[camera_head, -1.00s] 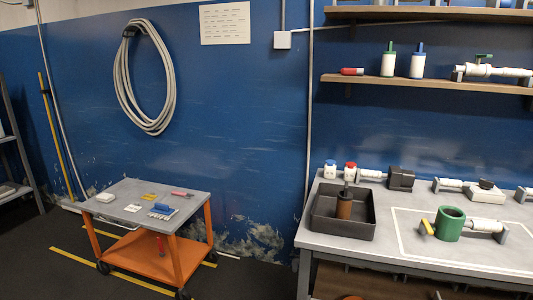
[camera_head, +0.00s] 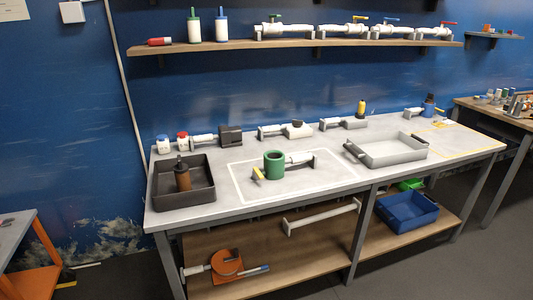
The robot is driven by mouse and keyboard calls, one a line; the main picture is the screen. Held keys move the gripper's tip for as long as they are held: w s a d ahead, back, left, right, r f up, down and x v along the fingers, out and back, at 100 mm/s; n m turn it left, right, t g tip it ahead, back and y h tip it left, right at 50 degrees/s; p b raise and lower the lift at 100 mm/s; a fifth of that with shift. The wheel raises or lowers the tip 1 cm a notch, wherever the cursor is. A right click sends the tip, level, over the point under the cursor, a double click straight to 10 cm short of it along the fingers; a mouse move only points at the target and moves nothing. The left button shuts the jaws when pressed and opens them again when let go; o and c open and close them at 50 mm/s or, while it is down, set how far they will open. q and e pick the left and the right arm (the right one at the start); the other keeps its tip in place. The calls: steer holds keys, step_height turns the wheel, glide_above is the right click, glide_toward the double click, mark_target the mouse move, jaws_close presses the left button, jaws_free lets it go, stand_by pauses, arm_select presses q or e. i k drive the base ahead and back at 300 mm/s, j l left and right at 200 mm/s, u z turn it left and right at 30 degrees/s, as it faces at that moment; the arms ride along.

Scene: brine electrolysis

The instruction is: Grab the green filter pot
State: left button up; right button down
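The green filter pot (camera_head: 274,165) stands upright on the workbench (camera_head: 330,180), inside a white outlined rectangle. It is an open-topped green cylinder. A yellow-handled part (camera_head: 258,174) is at its lower left, and a white pipe piece on a grey support (camera_head: 301,160) is at its right. Neither of my grippers shows in the head view.
A dark tray (camera_head: 205,191) with a brown bottle (camera_head: 182,176) is left of the pot. A grey tray (camera_head: 390,158) stands to the right. Pipe fittings line the bench's back. A blue crate (camera_head: 408,213) is on the lower shelf. Floor in front at right is clear.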

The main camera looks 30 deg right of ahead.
mark_target(274, 162)
steer(key=z, duration=1.1)
